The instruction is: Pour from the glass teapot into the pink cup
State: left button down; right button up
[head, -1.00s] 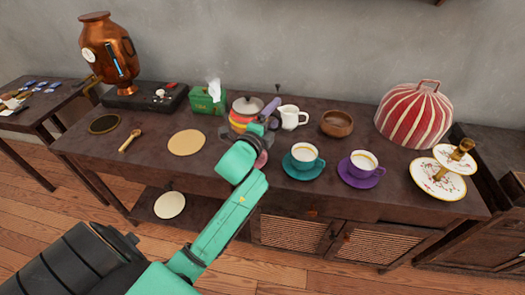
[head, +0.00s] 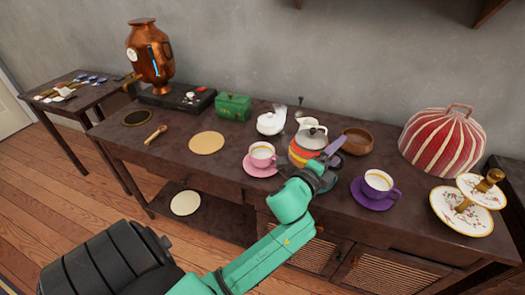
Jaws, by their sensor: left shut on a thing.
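The pot in my left gripper, which I take for the glass teapot (head: 303,152), has a grey lid and red, orange and yellow bands. My left gripper (head: 326,163) is shut on it at its right side, by a purplish handle. The pink cup (head: 262,153) stands upright on a pink saucer (head: 262,169), just left of the teapot, and looks clear of it. The teapot looks roughly upright. I cannot tell how high it is above the table. My right gripper is not in view.
A teal saucer (head: 328,183) is mostly hidden behind my left arm. A purple cup (head: 378,183) stands to the right. A white pot (head: 270,123) and a wooden bowl (head: 357,141) are behind. A round tan mat (head: 207,143) lies left, with bare table around it.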

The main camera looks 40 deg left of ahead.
pick_arm(q)
jog(key=shift+a+r, duration=0.1)
jog(key=shift+s+a+r+n+b, duration=0.1)
jog(key=shift+a+n+b, duration=0.35)
jog(key=shift+n, duration=0.35)
jog(key=shift+a+r+n+t, duration=0.3)
jog(key=shift+a+r+n, duration=0.05)
jog(key=shift+a+n, duration=0.25)
jog(key=shift+s+a+r+n, duration=0.1)
jog(key=shift+a+r+n, duration=0.2)
jog(key=shift+a+n, duration=0.25)
jog(key=shift+s+a+r+n, duration=0.1)
jog(key=shift+a+r+n, duration=0.15)
jog(key=shift+a+n, duration=0.3)
dwell(4.5)
jog(key=d+m, duration=0.1)
jog(key=d+f+m, duration=0.1)
jog(key=d+m, duration=0.1)
jog(key=d+m+p, duration=0.1)
jog(key=m, duration=0.1)
jog(key=shift+w+d+f, duration=0.35)
jog(key=shift+f, duration=0.15)
jog(key=shift+a, duration=0.1)
